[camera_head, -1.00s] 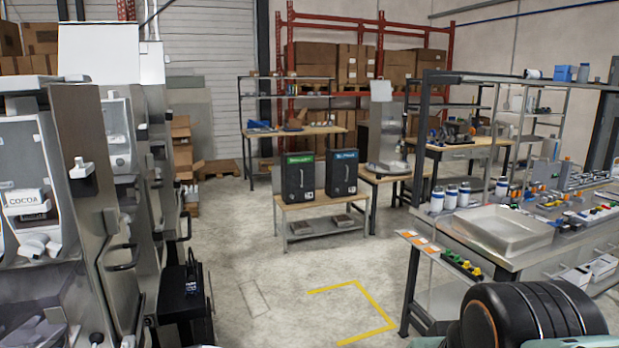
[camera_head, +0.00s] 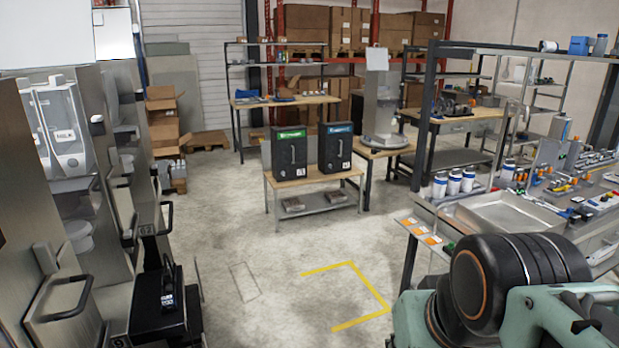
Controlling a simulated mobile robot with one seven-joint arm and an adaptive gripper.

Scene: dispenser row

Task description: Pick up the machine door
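Two black upright units with handles stand side by side on a small wooden-topped table (camera_head: 262,186) mid-floor. One has a green label strip (camera_head: 289,160), the other a blue label strip (camera_head: 335,152). They look like door panels, but I cannot tell which is the machine door. Steel machines in the left row also have handled fronts, such as the panel (camera_head: 62,312) at lower left. Only my arm's links show at the lower right. My gripper is outside the view, so what it holds cannot be seen.
A black box (camera_head: 160,305) stands low beside the left row. A workbench with a steel tray (camera_head: 508,222) and several bottles fills the right side. Bare floor with a yellow corner marking (camera_head: 378,295) lies between. Cartons (camera_head: 163,120) are stacked at the back left.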

